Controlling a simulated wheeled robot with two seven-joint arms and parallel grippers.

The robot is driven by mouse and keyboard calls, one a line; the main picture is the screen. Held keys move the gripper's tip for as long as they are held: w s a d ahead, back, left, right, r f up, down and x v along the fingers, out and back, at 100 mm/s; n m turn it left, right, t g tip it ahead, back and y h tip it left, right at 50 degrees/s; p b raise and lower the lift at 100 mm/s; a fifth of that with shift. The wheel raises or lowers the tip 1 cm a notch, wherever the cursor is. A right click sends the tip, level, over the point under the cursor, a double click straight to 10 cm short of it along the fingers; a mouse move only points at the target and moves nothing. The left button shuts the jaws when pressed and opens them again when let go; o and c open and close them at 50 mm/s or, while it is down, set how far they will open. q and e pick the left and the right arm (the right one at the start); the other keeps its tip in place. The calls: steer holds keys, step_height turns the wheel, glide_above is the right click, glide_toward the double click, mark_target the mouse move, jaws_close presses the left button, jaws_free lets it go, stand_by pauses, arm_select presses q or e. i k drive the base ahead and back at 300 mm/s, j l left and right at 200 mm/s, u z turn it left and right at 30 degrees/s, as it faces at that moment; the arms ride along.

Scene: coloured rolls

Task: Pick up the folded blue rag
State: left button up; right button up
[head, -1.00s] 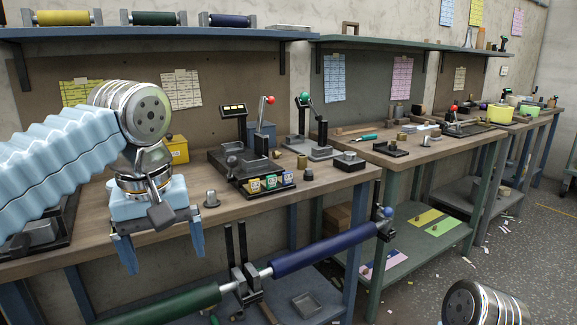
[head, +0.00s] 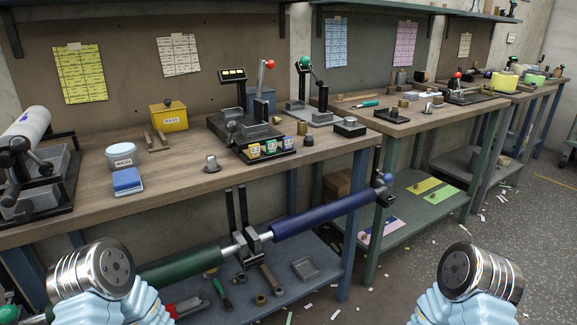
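Nothing covers the rag. Both my arms show only metal joints and pale blue sleeves at the bottom left and bottom right corners. Neither gripper is in view, so I cannot see their fingers.
A yellow box (head: 169,117) and two wooden strips stand behind the rag. A roller stand (head: 40,185) is to its left and a small grey knob (head: 211,163) to its right. Green (head: 180,271) and blue (head: 325,218) rollers run along the bench's front.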

mark_target(127, 182)
steer(key=k+j+u, duration=0.1)
steer(key=u, duration=0.7)
